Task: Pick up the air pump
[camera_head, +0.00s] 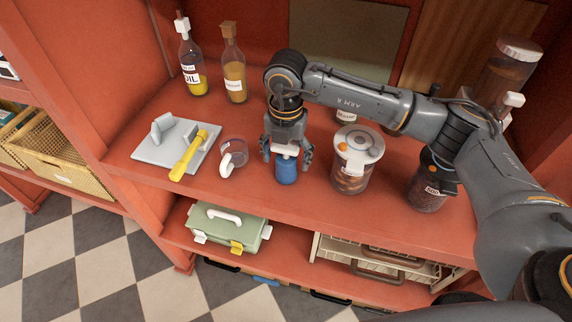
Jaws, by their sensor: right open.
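My right gripper (287,157) points down over the red shelf top with its fingers spread. A small blue object (286,171) with a pale top stands upright between and just below the fingers; its upper part is partly hidden by the gripper. I cannot tell whether the fingers touch it. No thing here is plainly labelled as the air pump; the blue object may be it. A yellow tool (187,158) lies on a grey plate with upright parts (155,153) to the left. My left gripper is not in view.
A clear cup with a white handle (233,152) stands close left of the gripper. A lidded jar (355,165) stands to its right, and a dark jar (428,190) farther right. Two bottles (190,65) (234,75) stand behind left. A green box (228,228) sits below.

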